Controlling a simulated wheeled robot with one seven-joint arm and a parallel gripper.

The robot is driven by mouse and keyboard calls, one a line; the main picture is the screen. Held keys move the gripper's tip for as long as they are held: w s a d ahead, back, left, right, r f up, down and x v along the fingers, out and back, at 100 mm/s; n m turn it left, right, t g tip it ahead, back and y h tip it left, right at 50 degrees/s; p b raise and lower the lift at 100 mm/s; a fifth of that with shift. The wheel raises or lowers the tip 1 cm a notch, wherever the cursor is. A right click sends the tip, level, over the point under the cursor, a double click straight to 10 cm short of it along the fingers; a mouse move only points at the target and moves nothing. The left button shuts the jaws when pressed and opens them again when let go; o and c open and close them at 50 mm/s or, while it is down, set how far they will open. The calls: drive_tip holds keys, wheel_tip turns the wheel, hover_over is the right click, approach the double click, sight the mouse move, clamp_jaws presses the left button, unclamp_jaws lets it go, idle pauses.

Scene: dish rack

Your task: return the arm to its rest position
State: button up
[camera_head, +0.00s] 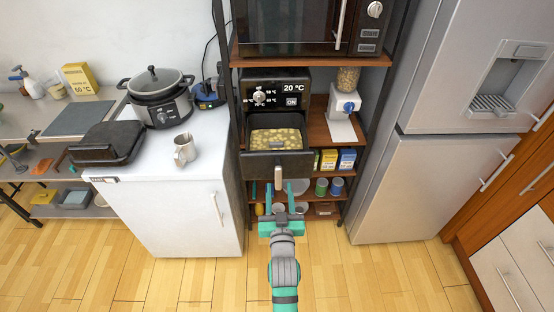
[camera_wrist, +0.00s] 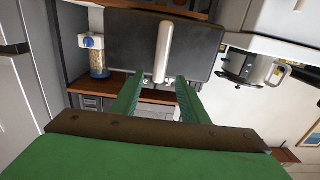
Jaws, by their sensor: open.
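My gripper (camera_head: 280,213) is in the lower middle of the head view, in front of the shelf unit. Its two green fingers also show in the wrist view (camera_wrist: 158,98), apart with nothing between them. Just beyond them is the pale upright handle (camera_wrist: 163,52) of the air fryer drawer, which also shows in the head view (camera_head: 278,177). I cannot tell whether the fingers touch the handle. The drawer (camera_head: 277,163) is pulled out and holds many small yellowish pieces. The arm reaches forward from the bottom edge of the head view.
The air fryer body (camera_head: 275,90) stands on the shelf under a microwave (camera_head: 305,25). A fridge (camera_head: 430,190) stands at the right. A white cabinet (camera_head: 175,215) at the left bears a metal cup (camera_head: 184,150) and a slow cooker (camera_head: 158,98). The wooden floor in front is clear.

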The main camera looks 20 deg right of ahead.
drive_tip(key=shift+s, duration=0.1)
drive_tip(key=s+a+f+n+y, duration=0.1)
drive_tip(key=s+a+f, duration=0.25)
drive_tip(key=s, duration=0.35)
drive_tip(key=s+a+f+n+g+y, duration=0.1)
drive_tip(key=s+a+f, duration=0.1)
drive_tip(key=s+a, duration=0.35)
drive_tip(key=s+a+f+y, duration=0.1)
drive_tip(key=s+a+f, duration=0.15)
drive_tip(key=s, duration=0.55)
drive_tip(key=s+a+r+y, duration=0.1)
drive_tip(key=s+a+r, duration=0.1)
drive_tip(key=s, duration=0.8)
drive_tip(key=s+a+r+n+g+y, duration=0.1)
drive_tip(key=s+a, duration=0.3)
drive_tip(key=s, duration=0.5)
drive_tip(key=shift+s+a+r, duration=0.4)
drive_tip(key=shift+r, duration=0.15)
